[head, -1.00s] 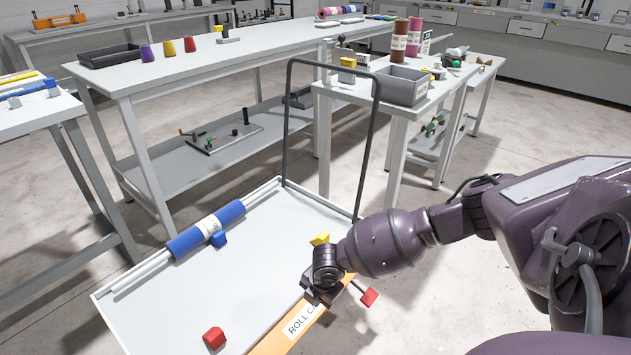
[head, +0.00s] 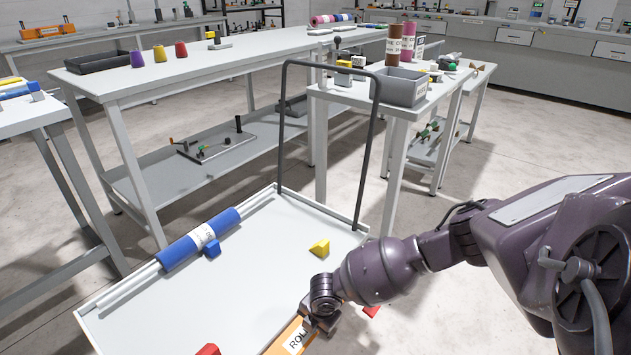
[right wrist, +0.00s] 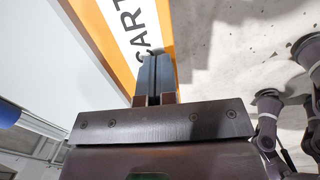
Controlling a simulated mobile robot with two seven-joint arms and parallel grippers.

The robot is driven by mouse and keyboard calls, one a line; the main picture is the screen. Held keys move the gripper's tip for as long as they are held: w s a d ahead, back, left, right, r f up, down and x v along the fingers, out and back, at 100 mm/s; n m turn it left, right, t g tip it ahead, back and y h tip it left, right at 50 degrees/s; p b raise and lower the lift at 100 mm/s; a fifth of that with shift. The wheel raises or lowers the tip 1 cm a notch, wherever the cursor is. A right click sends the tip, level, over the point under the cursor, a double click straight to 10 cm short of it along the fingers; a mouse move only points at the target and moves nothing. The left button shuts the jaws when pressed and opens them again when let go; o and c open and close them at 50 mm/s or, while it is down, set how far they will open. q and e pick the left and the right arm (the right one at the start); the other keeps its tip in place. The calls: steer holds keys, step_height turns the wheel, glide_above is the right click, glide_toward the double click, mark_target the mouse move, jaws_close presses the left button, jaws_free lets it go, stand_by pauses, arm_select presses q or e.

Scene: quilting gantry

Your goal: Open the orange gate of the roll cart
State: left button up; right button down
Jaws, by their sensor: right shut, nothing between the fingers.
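The roll cart (head: 250,285) is a low white tray with a tall dark hoop handle at its far end. Its orange gate (head: 279,342) shows at the tray's near right edge, partly hidden by my right gripper and cut off by the frame. The gate, with its white label, also shows in the right wrist view (right wrist: 97,28). My right gripper (head: 318,322) is over the gate. In the right wrist view its fingers (right wrist: 155,75) are shut and empty, overlapping the gate's label; I cannot tell whether they touch it. My left gripper is not in view.
A yellow wedge (head: 320,248), a red block (head: 208,350) and a blue roll on white rails (head: 203,240) are in the tray. A red piece (head: 371,311) shows beside my right gripper. Tables stand behind and left. Floor is open at right.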

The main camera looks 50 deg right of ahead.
mark_target(316, 334)
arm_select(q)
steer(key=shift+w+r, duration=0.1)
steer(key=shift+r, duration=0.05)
arm_select(e)
steer(key=shift+s+f+t, duration=0.1)
steer(key=shift+t, duration=0.2)
steer(key=shift+f+p, duration=0.1)
steer(key=shift+p, duration=0.2)
steer(key=shift+s+f+t+p, duration=0.1)
steer(key=shift+f+t+p, duration=0.2)
steer(key=shift+t, duration=0.4)
steer(key=shift+s+f+t+p, duration=0.1)
steer(key=shift+f+t+p, duration=0.3)
steer(key=shift+t, duration=0.6)
steer(key=shift+f+t, duration=0.75)
steer(key=shift+t, duration=0.15)
steer(key=shift+f+t+b, duration=0.4)
steer(key=shift+f+t, duration=0.05)
steer(key=shift+t, duration=0.45)
steer(key=shift+w+f, duration=0.1)
steer(key=shift+w, duration=0.2)
steer(key=shift+f, duration=0.1)
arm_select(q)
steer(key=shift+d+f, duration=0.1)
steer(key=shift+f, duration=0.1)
